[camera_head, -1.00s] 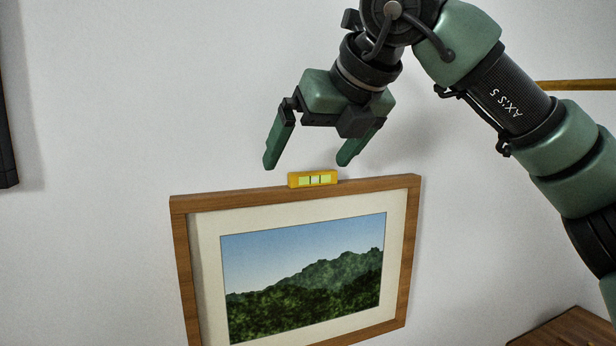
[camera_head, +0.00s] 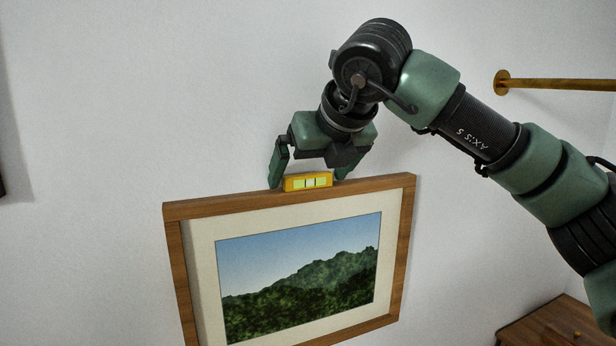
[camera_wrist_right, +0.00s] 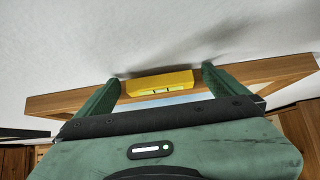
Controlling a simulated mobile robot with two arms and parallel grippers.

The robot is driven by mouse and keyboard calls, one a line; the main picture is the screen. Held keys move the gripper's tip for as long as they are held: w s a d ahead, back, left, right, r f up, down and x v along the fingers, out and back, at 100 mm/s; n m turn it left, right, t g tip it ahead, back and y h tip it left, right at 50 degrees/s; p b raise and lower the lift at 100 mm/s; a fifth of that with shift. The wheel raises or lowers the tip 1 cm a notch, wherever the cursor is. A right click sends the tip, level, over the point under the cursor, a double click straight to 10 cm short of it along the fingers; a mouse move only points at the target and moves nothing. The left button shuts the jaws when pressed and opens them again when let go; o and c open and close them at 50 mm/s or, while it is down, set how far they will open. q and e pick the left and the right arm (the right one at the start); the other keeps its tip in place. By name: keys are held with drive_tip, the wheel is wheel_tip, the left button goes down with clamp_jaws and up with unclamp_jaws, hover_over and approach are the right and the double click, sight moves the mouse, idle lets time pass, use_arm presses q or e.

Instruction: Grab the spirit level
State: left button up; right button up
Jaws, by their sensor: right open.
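The spirit level (camera_head: 307,182) is a small yellow bar with pale green vials, resting on the top edge of the framed picture (camera_head: 290,197). My right gripper (camera_head: 307,180) is lowered over it from above, with one finger near each end of the level. In the right wrist view, the spirit level (camera_wrist_right: 160,83) lies between the two green fingers of my right gripper (camera_wrist_right: 163,80), with a gap at each side. That gripper is open and holds nothing. My left gripper is not in view.
The picture's wooden frame hangs against the white wall (camera_head: 120,100), close behind the gripper. A wooden surface (camera_head: 553,325) stands at the lower right. The wall on the left is mostly clear.

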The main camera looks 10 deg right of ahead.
drive_tip(key=shift+s, duration=0.1)
drive_tip(key=c, duration=0.6)
drive_tip(key=shift+r, duration=0.1)
drive_tip(key=c, duration=0.9)
